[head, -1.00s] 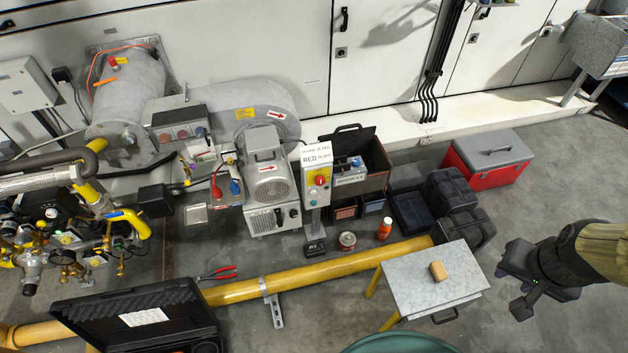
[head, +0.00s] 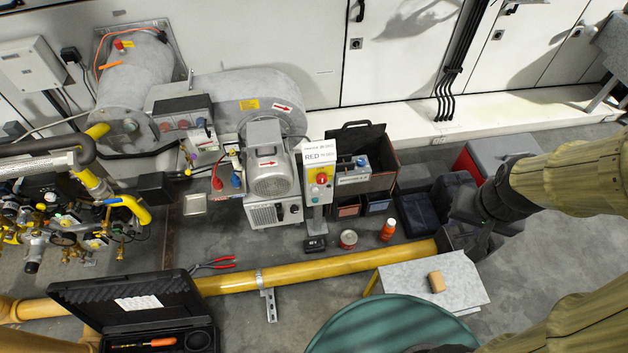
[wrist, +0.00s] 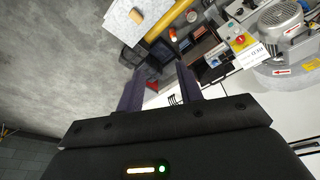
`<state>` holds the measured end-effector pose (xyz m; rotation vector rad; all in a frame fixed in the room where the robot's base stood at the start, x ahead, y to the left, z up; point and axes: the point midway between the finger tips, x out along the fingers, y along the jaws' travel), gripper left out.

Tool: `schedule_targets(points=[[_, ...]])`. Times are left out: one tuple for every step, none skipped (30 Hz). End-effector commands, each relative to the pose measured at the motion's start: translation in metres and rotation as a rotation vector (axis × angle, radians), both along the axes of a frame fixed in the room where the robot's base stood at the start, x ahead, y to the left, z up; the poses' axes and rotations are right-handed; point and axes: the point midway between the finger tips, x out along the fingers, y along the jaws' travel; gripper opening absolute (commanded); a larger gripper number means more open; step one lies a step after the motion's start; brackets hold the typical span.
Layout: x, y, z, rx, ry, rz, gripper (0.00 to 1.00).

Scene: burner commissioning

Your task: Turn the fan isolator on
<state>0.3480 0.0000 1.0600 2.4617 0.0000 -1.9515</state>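The grey fan motor (head: 272,172) stands on a white box (head: 275,213) with a vent grille and a black rotary knob (head: 294,207). Beside it is a post-mounted control box (head: 319,184) with a red button on yellow and a white label above. I cannot tell from the labels which of these is the fan isolator. In the wrist view the red button (wrist: 240,40) and the motor (wrist: 281,18) show at upper right. My gripper (wrist: 160,72) is open and empty, its two fingers apart. In the head view my gripper (head: 468,212) is at right, well away from the control box.
An open dark crate (head: 375,165), black bins (head: 415,212), a red can (head: 388,230) and a tin (head: 348,239) sit right of the post. A yellow pipe (head: 330,268) crosses the floor in front. A small grey table (head: 455,275) bears a tan block (head: 437,281).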

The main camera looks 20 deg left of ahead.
Motion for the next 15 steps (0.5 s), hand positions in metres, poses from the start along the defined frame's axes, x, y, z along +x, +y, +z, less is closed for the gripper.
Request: schedule_targets(points=[[0.0,0.0,0.0,0.0,0.0,0.0,0.36],[0.0,0.0,0.0,0.0,0.0,0.0,0.36],[0.0,0.0,0.0,0.0,0.0,0.0,0.36],[0.0,0.0,0.0,0.0,0.0,0.0,0.36],[0.0,0.0,0.0,0.0,0.0,0.0,0.36],[0.0,0.0,0.0,0.0,0.0,0.0,0.36],[0.0,0.0,0.0,0.0,0.0,0.0,0.36],[0.0,0.0,0.0,0.0,0.0,0.0,0.42],[0.0,0.0,-0.001,0.0,-0.001,0.001,0.5],[0.002,0.0,-0.003,-0.001,-0.004,0.003,0.56],[0.003,0.001,-0.005,0.0,-0.008,0.006,0.61],[0.007,0.003,-0.011,-0.001,-0.015,0.013,0.61],[0.011,0.004,-0.016,-0.002,-0.025,0.021,0.61],[0.016,0.006,-0.023,-0.003,-0.035,0.029,0.61],[0.024,0.01,-0.033,-0.002,-0.055,0.045,0.61]])
